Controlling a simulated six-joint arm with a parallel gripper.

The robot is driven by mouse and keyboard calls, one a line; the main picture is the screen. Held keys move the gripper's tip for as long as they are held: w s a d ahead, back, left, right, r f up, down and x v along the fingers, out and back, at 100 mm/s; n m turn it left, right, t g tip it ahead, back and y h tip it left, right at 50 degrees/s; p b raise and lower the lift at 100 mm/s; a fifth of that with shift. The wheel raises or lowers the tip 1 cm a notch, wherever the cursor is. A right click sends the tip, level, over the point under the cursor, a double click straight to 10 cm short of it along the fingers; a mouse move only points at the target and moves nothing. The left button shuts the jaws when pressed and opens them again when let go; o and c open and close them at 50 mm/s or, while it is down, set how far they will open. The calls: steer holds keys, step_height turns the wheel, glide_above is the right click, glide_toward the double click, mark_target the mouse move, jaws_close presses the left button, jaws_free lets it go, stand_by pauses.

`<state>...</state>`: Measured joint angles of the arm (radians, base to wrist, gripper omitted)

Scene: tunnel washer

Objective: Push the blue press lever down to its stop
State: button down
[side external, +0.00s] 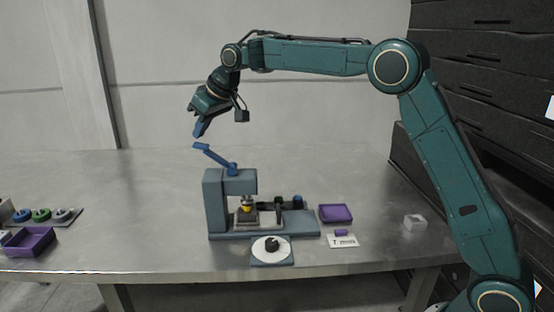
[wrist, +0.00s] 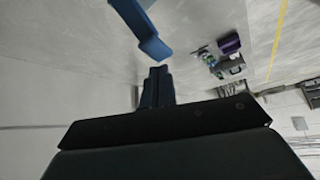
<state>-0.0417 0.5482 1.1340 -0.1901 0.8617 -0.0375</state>
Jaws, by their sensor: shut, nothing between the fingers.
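The blue press lever (side external: 217,158) is on top of the grey press (side external: 215,205) in the side view. It slants up to the left from its pivot, with its free end raised. In the wrist view the lever (wrist: 143,28) comes in from the top edge, just beyond my fingertips. My gripper (side external: 199,131) is shut and empty, pointing down just above the lever's raised end, with a small gap showing in the side view. Its shut fingers also show in the wrist view (wrist: 158,72). Whether they touch the lever cannot be told from the wrist view.
A round white dial (side external: 262,250) sits in front of the press. A purple tray (side external: 345,214), a label card (side external: 343,241) and a white block (side external: 414,222) lie to its right. Another purple tray (side external: 38,240) and several coloured rings are at far left. The table behind is clear.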

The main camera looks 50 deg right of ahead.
mark_target(200, 145)
steer(key=shift+f, duration=0.2)
stand_by(0.6)
steer(key=shift+f, duration=1.15)
steer(key=shift+w+a+f, duration=0.2)
steer(key=shift+f, duration=0.4)
steer(key=shift+w+a+f, duration=0.15)
steer(key=shift+f, duration=0.4)
steer(key=shift+w+a+f, duration=0.1)
steer(key=shift+f, duration=1.2)
stand_by(0.9)
steer(key=shift+r, duration=0.1)
stand_by(0.4)
steer(key=shift+w+r, duration=0.1)
steer(key=shift+r, duration=5.45)
